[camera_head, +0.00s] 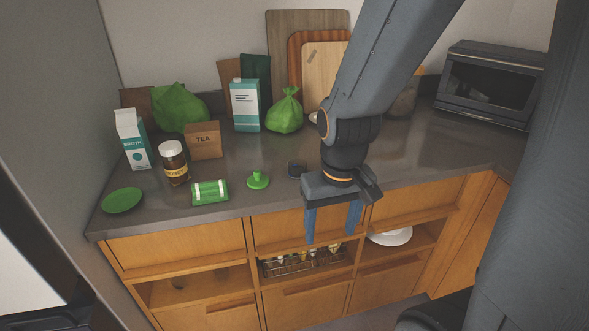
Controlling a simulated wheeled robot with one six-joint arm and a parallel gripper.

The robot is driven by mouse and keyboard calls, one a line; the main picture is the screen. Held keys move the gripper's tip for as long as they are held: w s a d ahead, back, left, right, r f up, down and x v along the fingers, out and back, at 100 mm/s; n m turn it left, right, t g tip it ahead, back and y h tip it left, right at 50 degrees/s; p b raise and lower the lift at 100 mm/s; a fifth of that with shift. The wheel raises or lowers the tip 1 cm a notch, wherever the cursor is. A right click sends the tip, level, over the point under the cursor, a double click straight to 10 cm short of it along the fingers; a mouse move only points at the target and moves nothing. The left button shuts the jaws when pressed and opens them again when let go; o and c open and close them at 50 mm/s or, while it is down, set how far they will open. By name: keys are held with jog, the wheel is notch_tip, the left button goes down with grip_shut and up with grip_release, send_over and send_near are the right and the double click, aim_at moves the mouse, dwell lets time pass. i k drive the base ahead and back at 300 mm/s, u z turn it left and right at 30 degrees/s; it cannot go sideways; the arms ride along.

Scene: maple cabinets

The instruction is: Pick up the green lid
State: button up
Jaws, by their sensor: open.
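A green lid with an upright knob (258,180) sits on the grey counter, near its front edge and left of my gripper. My gripper (332,228) points down with its two blue fingers apart and nothing between them. It hangs in front of the counter edge, to the right of the lid and clear of it. The fingertips show in front of the open cabinet shelves. The lid is in full view.
A green and white package (210,192) lies left of the lid, with a brown jar (174,163) and a flat green dish (122,200) further left. A tea box (204,140), cartons and bags stand behind.

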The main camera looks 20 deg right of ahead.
aim_at(258, 182)
jog(key=z, duration=1.8)
jog(key=k, duration=0.85)
jog(key=u, duration=1.85)
jog(key=i, duration=1)
jog(key=z, duration=0.05)
